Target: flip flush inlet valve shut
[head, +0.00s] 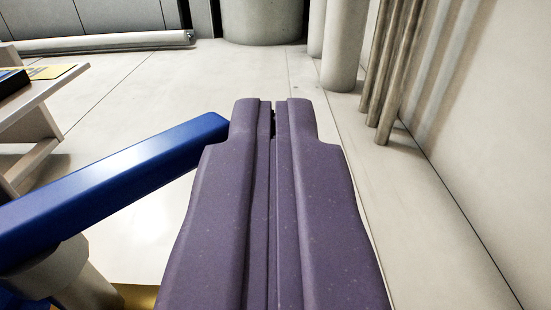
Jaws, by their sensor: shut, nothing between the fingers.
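My gripper (273,110) fills the lower middle of the head view. Its two purple fingers are shut against each other with nothing between them. A blue lever handle (120,172) runs from the lower left up toward the left side of the fingertips. Its far end meets or lies just behind the left finger; I cannot tell whether they touch. The handle sits on a pale round stem (75,275) at the lower left. A bit of brass-coloured metal shows at the bottom edge. Most of the valve body is out of view or hidden.
A pale bench (45,105) with a dark item and a yellow item stands at the left. Vertical pipes (395,70) run beside the right wall (480,130). A large grey cylinder (262,20) stands at the back. The pale floor (150,85) between is clear.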

